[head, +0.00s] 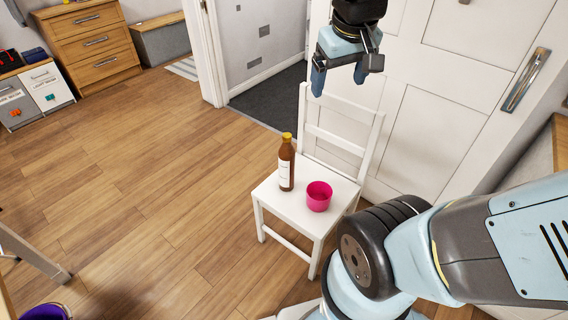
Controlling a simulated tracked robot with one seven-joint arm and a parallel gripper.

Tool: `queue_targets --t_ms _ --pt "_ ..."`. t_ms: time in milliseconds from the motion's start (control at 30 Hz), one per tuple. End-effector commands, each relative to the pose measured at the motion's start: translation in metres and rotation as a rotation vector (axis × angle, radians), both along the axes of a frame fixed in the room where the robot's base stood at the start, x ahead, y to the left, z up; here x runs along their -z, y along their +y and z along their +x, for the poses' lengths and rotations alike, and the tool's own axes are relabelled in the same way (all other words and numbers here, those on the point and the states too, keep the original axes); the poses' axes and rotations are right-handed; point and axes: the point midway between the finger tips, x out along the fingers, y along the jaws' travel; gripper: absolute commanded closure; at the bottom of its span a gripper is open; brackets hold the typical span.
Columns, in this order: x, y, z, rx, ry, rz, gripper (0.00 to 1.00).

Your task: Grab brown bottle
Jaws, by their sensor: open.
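The brown bottle (287,166) stands upright on the seat of a white chair (270,197). It has a yellow cap and a pale label. My gripper (338,84) is up near the top of the view, above the chair's backrest, in front of the white door. Its fingers are apart, with nothing seen between them. In the picture it is above and to the right of the bottle, well clear of it.
A pink bowl (319,196) sits on the seat, right of the bottle. The chair's slatted backrest (340,131) rises behind both. A white door (440,90) stands behind the chair. A wooden drawer unit (92,42) is at far left. Open wood floor (150,170) lies left of the chair.

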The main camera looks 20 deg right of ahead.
Motion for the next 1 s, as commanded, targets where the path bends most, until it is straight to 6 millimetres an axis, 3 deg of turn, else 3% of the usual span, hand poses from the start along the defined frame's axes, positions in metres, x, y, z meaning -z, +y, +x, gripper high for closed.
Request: queue_targets --t_ms 100,567,1000 --pt "0.018 -0.001 0.02 -0.042 0.082 -0.058 0.0" --pt "0.089 0.002 0.089 -0.22 0.348 -0.329 0.0" --pt "0.172 0.017 0.145 -0.425 0.558 -0.64 0.0"
